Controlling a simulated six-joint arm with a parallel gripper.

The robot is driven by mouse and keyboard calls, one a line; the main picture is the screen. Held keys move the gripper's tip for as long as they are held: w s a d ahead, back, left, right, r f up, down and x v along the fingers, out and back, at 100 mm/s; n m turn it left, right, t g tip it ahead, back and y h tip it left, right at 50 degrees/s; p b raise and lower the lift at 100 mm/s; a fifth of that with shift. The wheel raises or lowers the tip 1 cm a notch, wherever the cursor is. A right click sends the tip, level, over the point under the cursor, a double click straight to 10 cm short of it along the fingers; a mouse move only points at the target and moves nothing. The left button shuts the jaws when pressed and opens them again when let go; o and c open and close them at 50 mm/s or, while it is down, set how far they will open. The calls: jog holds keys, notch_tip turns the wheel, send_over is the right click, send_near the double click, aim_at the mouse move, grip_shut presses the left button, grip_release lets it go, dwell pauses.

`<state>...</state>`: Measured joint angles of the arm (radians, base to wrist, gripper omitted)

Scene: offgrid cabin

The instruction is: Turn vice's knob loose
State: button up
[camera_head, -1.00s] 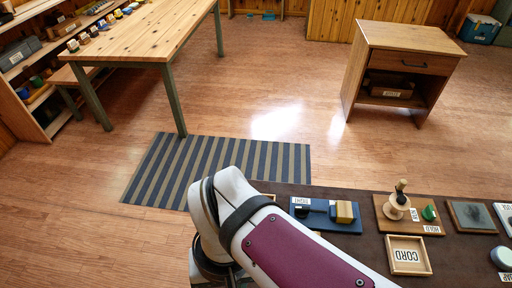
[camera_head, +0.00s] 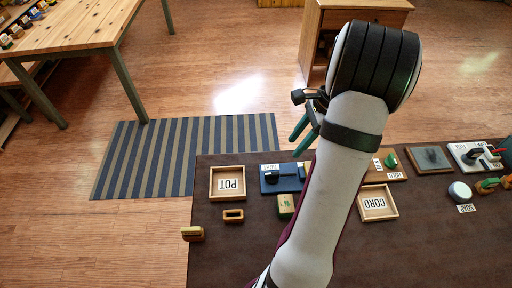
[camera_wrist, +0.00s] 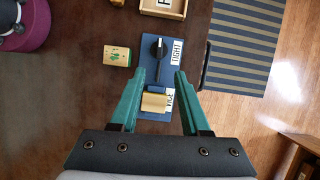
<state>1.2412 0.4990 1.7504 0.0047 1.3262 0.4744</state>
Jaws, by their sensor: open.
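The vice is a blue board with a black knob (camera_wrist: 158,50) and a yellow block (camera_wrist: 154,103). A TIGHT label (camera_wrist: 177,52) lies beside the knob, and a VICE label by the block is partly covered by my right finger. In the head view the board (camera_head: 284,186) lies near the table's far edge, its right end hidden behind my arm; the knob (camera_head: 271,178) shows there too. My gripper (camera_wrist: 160,72) is open, its two green fingers above the board, block between them and knob just beyond the tips. In the head view my gripper (camera_head: 297,147) hangs above the far edge.
A POT tray (camera_head: 229,198) stands left of the vice. A CORD tray (camera_head: 391,204) stands right of my arm. A green-marked wooden block (camera_wrist: 117,56) sits close beside the board. The table's far edge is near, with a striped rug (camera_head: 185,150) on the floor beyond.

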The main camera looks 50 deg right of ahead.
aim_at(272, 173)
jog(key=x, duration=1.3)
jog(key=shift+a+f, duration=0.1)
jog(key=shift+f, duration=0.05)
jog(key=shift+c, duration=0.3)
grip_shut()
